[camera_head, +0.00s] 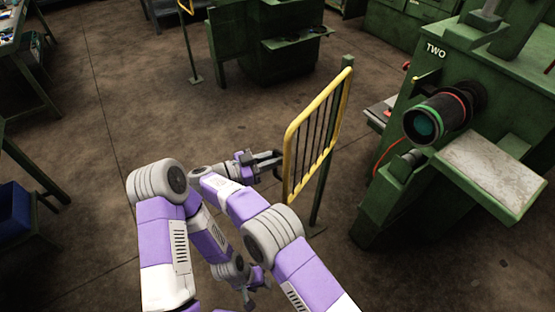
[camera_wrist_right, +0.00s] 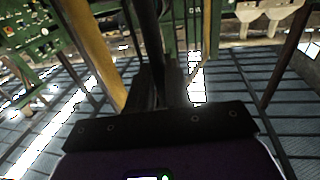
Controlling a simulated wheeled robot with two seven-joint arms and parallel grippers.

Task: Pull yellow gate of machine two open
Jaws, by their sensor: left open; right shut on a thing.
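The yellow gate (camera_head: 291,140) has a yellow tube frame with dark upright bars. It hangs from a green post (camera_head: 346,75) in front of machine two (camera_head: 405,95). Its free side points toward me, at an angle away from the machine. My right gripper (camera_head: 276,161) is at that free side, shut on a dark upright part of the gate. In the right wrist view this dark part (camera_wrist_right: 149,40) runs down between the fingers (camera_wrist_right: 154,88), beside a yellow tube (camera_wrist_right: 92,45). My left gripper (camera_head: 248,294) is open and empty, low and away from the gate.
Machine two carries a dark cylinder (camera_head: 436,118) and a pale plate (camera_head: 490,165) to the right of the gate. Another green machine (camera_head: 265,50) stands at the back. A blue bin (camera_head: 14,210) is at the left edge. The floor left of the gate is clear.

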